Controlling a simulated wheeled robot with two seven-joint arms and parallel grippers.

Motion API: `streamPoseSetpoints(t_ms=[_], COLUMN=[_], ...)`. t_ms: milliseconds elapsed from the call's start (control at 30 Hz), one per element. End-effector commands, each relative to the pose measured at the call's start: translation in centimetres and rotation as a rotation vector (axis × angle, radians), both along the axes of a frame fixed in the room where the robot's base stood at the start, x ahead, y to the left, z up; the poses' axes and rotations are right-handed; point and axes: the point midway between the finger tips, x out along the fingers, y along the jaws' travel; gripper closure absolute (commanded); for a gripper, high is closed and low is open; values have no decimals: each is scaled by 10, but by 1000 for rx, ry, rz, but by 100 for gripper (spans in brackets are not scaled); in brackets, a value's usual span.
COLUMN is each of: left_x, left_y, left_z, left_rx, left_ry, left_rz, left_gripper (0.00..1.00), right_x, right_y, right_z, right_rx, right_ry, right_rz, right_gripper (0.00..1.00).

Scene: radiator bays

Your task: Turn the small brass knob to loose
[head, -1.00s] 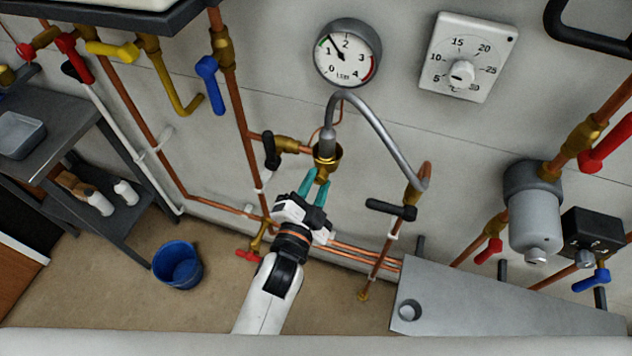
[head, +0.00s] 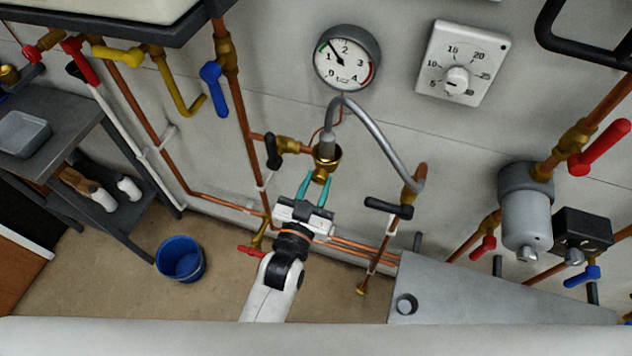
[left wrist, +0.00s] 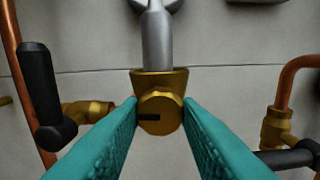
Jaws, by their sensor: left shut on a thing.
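The small brass knob (left wrist: 160,113) sits at the front of a brass fitting below the grey hose end. A dark slot on its face lies level and runs to the left edge. In the head view the knob (head: 320,176) shows below the brass cup. My left gripper (head: 316,184) has its teal fingers on either side of the knob. In the left wrist view the fingers (left wrist: 160,118) are shut on it, one tip at each side. My right gripper is not in view.
A black-handled valve (head: 272,152) stands close left of the knob, and another black lever (head: 389,208) to the right. The grey hose (head: 385,132) arches above. A pressure gauge (head: 347,58) and a dial (head: 463,66) are on the wall. A blue bucket (head: 180,260) stands on the floor.

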Motion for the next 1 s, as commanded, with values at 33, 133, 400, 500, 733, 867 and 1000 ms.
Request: streamPoseSetpoints(t_ms=[33,133,400,500,733,867,1000], left_x=[0,0,0,0,0,0,0], left_y=[0,0,0,0,0,0,0], left_z=[-1,-1,-1,-2,-1,-1,-1], left_rx=[-12,-35,-54,-54,-54,-54,-54], left_ry=[7,15,21,21,21,20,19], left_rz=[0,0,0,-1,-1,0,0], left_gripper=[93,93,93,93,59,48,48], right_x=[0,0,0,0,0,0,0], right_y=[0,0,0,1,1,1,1], right_z=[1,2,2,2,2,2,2], right_rx=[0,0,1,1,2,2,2], right_ry=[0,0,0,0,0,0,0], right_rz=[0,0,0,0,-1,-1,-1], right_gripper=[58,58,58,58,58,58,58])
